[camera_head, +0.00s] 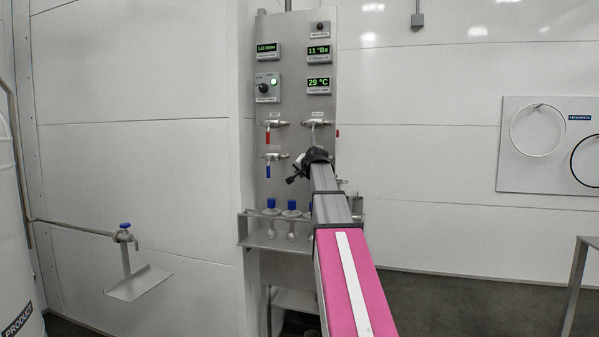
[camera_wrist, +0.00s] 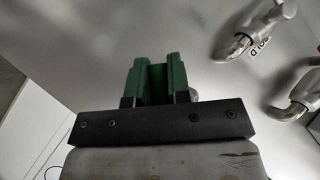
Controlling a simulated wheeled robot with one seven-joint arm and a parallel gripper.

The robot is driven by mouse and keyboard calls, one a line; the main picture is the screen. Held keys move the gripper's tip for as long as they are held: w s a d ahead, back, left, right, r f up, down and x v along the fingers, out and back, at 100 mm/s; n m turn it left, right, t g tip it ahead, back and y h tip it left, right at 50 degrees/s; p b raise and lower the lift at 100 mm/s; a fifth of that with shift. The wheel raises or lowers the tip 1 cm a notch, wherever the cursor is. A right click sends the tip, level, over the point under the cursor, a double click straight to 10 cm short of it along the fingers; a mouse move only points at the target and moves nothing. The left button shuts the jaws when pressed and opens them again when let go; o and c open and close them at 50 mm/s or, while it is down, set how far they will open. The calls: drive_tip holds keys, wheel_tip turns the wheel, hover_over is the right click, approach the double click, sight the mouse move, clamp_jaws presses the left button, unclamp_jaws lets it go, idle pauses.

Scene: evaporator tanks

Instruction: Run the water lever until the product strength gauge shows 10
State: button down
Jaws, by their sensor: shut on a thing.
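The steel control panel (camera_head: 295,95) stands ahead. Its upper right display, the strength gauge (camera_head: 318,51), reads 11 °Bx. A red-handled lever (camera_head: 268,134) and a blue-handled lever (camera_head: 268,168) hang down at its left, and another valve (camera_head: 317,124) sits at upper right. Their labels are too small to read. My gripper (camera_head: 310,163) is at the panel's lower right, in front of a fitting that it mostly hides. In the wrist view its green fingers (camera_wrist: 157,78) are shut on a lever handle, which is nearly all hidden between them.
Other displays read about 140 litres (camera_head: 267,51) and 29 °C (camera_head: 318,85). A switch box with a lit green lamp (camera_head: 267,88) is at left. A product outlet tap (camera_head: 124,233) is further left. Metal pipe fittings (camera_wrist: 240,45) lie right of my fingers.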

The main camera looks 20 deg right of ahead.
drive_tip(key=shift+d+f, duration=0.1)
idle(0.4)
drive_tip(key=c, duration=1.1)
unclamp_jaws()
drive_tip(key=v, duration=1.1)
drive_tip(key=shift+w, duration=0.1)
idle(4.8)
